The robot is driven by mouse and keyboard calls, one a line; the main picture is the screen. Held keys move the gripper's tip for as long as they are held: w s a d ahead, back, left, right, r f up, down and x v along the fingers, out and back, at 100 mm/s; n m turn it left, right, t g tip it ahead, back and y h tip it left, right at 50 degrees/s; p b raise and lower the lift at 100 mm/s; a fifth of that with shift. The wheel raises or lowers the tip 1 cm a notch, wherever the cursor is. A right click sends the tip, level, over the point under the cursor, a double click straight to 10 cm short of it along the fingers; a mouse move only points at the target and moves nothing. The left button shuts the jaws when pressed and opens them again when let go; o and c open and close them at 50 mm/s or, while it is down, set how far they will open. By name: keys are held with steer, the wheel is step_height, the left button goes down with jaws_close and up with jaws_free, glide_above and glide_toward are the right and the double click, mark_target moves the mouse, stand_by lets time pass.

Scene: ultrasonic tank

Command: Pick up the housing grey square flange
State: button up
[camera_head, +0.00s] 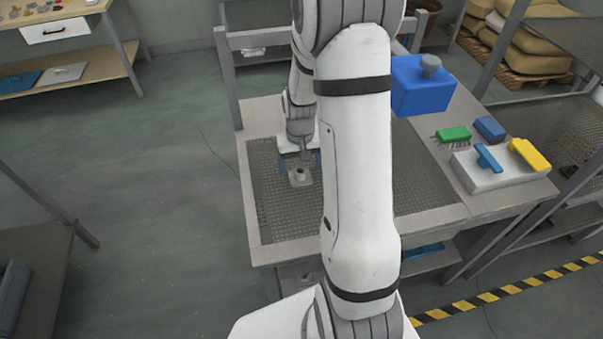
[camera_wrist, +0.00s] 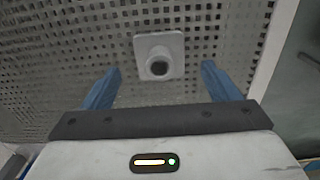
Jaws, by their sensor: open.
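The grey square flange housing (camera_head: 300,177) lies on the perforated metal surface of the tank bench, with its round boss facing up. In the wrist view the housing (camera_wrist: 159,55) shows its square plate and dark round bore, ahead of the fingertips and midway between their lines. My gripper (camera_head: 300,163) is just above and beside the housing in the head view. In the wrist view my gripper (camera_wrist: 160,82) has its two blue fingers wide apart with nothing between them. The fingers do not appear to touch the housing.
The perforated surface (camera_head: 272,210) is clear around the housing, inside a metal rim. A blue box (camera_head: 422,88) with a grey knob stands at the back right. A white block (camera_head: 490,172) bears blue and yellow handled tools. A green brush (camera_head: 453,135) lies behind it.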

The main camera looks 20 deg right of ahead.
mark_target(300, 170)
steer(key=shift+s+f, duration=0.1)
steer(key=shift+f, duration=1.45)
steer(key=c, duration=1.2)
